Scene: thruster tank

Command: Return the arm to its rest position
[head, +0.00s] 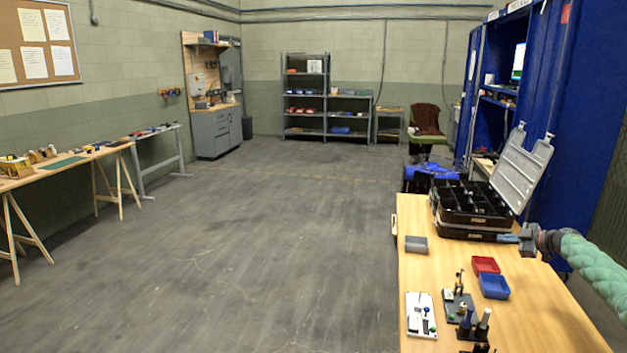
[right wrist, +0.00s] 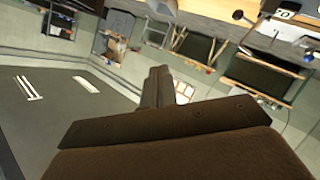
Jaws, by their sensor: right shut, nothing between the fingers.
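My right arm comes in from the right edge of the head view in a pale green sleeve. Its gripper (head: 508,238) is held over the right part of the wooden table (head: 540,305), in front of the open black case (head: 470,236). In the right wrist view the dark fingers (right wrist: 158,85) are together with nothing between them. I cannot tell the exact gap between the gripper and the case's front edge. My left gripper is not in view.
A grey bin (head: 416,244), a red bin (head: 485,265) and a blue bin (head: 494,287) stand on the table. A white board (head: 421,315) and a dark fixture (head: 459,307) lie nearer. The case's grey lid (head: 522,170) stands up. Open floor (head: 230,240) lies left.

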